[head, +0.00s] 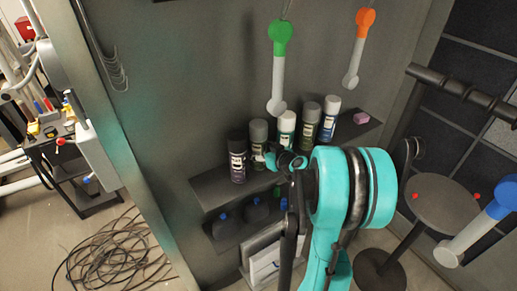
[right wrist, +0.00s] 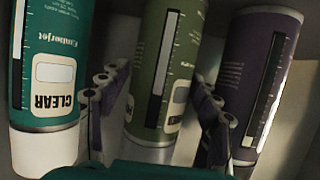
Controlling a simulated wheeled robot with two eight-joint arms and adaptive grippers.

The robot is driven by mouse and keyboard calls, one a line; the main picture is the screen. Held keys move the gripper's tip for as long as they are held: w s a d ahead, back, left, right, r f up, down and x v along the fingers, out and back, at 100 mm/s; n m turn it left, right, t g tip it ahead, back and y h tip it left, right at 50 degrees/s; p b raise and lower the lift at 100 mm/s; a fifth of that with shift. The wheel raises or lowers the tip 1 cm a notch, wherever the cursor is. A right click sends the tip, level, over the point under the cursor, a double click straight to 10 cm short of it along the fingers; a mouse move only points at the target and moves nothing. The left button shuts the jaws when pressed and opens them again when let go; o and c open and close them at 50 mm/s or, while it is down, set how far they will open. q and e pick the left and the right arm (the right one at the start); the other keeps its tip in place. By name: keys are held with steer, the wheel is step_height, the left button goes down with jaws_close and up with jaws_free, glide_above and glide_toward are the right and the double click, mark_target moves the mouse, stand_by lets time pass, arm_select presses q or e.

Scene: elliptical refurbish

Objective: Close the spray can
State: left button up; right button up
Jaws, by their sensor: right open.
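Several spray cans stand upright in a row on a dark wall shelf. The dark purple can (head: 237,160) is at the left end, with an olive-green can (head: 259,133) beside it and a teal can with white ends (head: 287,125) after that. My right gripper (head: 272,161) is at the front of the olive can. In the right wrist view, which looks upside down, the open fingers (right wrist: 158,115) lie on either side of the olive can (right wrist: 170,60). The teal can (right wrist: 48,70) is at left and the purple can (right wrist: 262,85) at right. I cannot tell whether the fingers touch the can. My left gripper is not in view.
The shelf (head: 215,192) also holds two more cans and a pink block (head: 361,118). Dark bottles (head: 224,226) stand on a lower shelf. A round table (head: 440,205) stands at right. Green (head: 279,70) and orange-ended (head: 358,48) rods hang above. Cables (head: 110,255) lie on the floor.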

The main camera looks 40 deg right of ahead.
steer(key=p+v, duration=0.1)
steer(key=v, duration=1)
steer(key=shift+p, duration=0.3)
steer(key=s+a+g, duration=0.3)
steer(key=s+a, duration=0.1)
steer(key=a, duration=1)
steer(key=s+a+f+n+g+y, duration=0.1)
steer(key=s+a+g, duration=0.2)
steer(key=a, duration=1.1)
steer(key=s, duration=0.2)
steer(key=shift+s+f, duration=0.3)
